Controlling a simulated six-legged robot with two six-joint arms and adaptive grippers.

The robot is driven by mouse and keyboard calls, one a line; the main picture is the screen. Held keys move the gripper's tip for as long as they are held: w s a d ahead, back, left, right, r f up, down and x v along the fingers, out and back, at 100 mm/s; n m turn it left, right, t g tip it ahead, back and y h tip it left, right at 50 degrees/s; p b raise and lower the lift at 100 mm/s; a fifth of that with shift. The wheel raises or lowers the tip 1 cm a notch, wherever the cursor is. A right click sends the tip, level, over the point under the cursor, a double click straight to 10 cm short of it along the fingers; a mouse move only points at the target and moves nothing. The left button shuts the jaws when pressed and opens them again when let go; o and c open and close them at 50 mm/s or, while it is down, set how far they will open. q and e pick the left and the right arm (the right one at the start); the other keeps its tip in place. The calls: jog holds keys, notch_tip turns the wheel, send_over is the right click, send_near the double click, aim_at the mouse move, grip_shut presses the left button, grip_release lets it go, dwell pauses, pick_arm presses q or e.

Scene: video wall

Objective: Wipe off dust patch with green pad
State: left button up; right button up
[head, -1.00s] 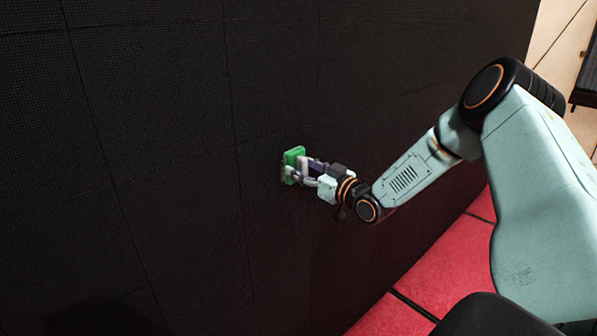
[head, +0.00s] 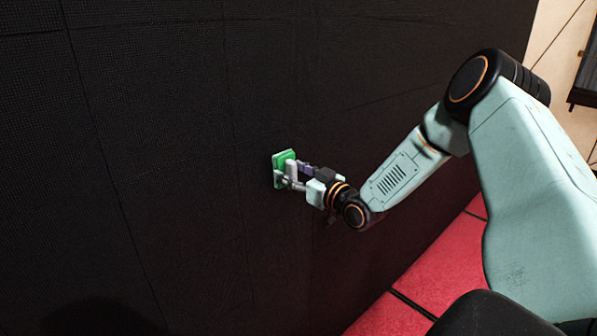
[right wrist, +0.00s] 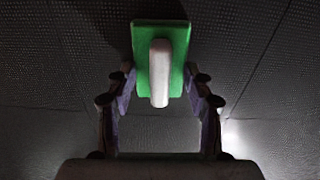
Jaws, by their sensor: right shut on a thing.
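The green pad (head: 281,160) is at the black video wall, near the middle of the head view. It has a pale handle (head: 292,171) on the side toward me. My right gripper (head: 289,177) is shut on this handle. In the right wrist view the green pad (right wrist: 178,40) stands upright between the fingers, with its handle (right wrist: 160,75) toward the camera. The pad's face is turned to the wall and hidden, so I cannot tell whether it touches. I cannot make out a dust patch in either view. My left gripper is not in view.
The black video wall (head: 170,120) fills most of the head view, with thin panel seams. A red floor (head: 440,265) lies along its foot at the lower right. A dark object (head: 586,85) stands on pale floor at the upper right. The wall around the pad is clear.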

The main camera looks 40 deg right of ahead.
jog(key=shift+a, duration=0.75)
jog(key=shift+s+a, duration=0.15)
jog(key=shift+a, duration=1.2)
jog(key=shift+a+b, duration=0.4)
jog(key=shift+a, duration=0.2)
jog(key=shift+s+a+b, duration=0.15)
jog(key=shift+a+b, duration=0.25)
jog(key=shift+a, duration=1)
jog(key=shift+d, duration=0.1)
jog(key=shift+s, duration=0.1)
